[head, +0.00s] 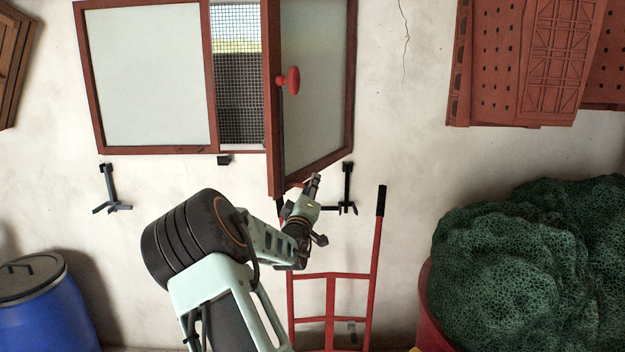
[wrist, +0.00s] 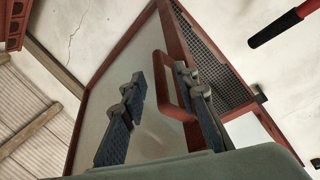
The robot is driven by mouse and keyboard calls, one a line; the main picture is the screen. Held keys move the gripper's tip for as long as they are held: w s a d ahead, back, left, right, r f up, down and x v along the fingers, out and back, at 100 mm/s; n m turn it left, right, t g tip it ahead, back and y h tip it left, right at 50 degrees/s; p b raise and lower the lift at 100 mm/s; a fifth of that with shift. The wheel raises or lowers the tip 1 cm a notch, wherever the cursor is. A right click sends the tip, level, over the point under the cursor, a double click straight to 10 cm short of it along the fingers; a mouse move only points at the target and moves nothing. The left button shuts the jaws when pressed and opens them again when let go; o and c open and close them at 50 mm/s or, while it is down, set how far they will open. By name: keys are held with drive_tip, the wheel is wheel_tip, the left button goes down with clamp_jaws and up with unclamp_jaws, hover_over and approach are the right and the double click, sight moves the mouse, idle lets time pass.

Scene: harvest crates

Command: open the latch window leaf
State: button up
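The window (head: 213,90) has a red-brown frame. Its right leaf (head: 316,85) stands ajar, with its left edge swung out from the wall and mesh showing in the gap. A red handle (head: 289,80) sits near that free edge. In the wrist view the handle (wrist: 160,80) is a red loop on the pale leaf (wrist: 120,75). My gripper (head: 315,181) is at the leaf's lower edge in the head view. In the wrist view my gripper (wrist: 160,76) has its fingers spread, the right one overlapping the loop. I cannot tell whether they touch.
A red hand truck (head: 331,275) stands below the window. A red tub (head: 425,310) with green netted bundles (head: 515,265) is at the right, and a blue barrel (head: 45,310) at the lower left. Red crates (head: 540,65) hang at the upper right. Dark brackets (head: 347,190) jut from the wall.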

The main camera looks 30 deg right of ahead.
drive_tip(key=shift+x, duration=1.7)
clamp_jaws()
